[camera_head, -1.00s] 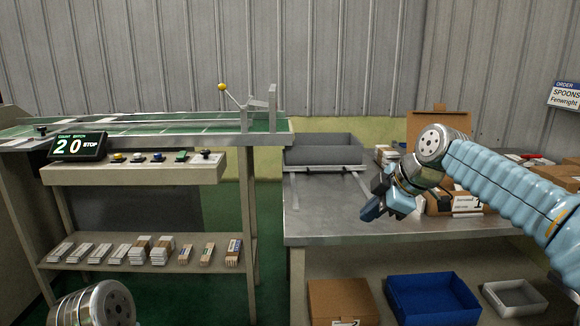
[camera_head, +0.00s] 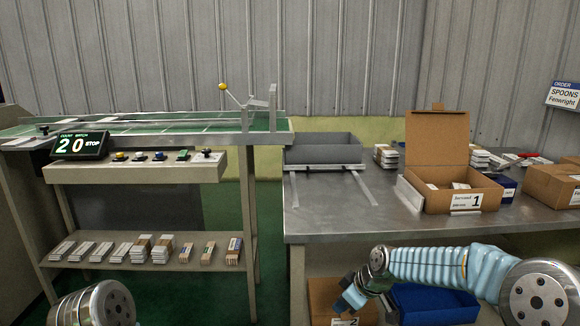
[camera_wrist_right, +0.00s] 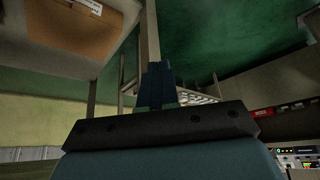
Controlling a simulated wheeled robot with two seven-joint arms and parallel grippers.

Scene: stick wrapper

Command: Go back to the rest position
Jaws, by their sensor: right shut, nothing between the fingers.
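My right gripper (camera_head: 350,295) is at the lower right in the head view, low in front of the metal table, with its light blue arm coming in from the right. It is shut and empty, and its closed fingers (camera_wrist_right: 157,85) also show in the right wrist view. It hangs in front of the cardboard box (camera_head: 322,296) and the blue bin (camera_head: 430,305) on the lower shelf. At the lower left, only a round metal link of my left arm shows; the left gripper is out of sight.
The metal table (camera_head: 330,215) holds a grey tray (camera_head: 322,150), an open cardboard box marked 1 (camera_head: 450,190) and a closed carton (camera_head: 555,185).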

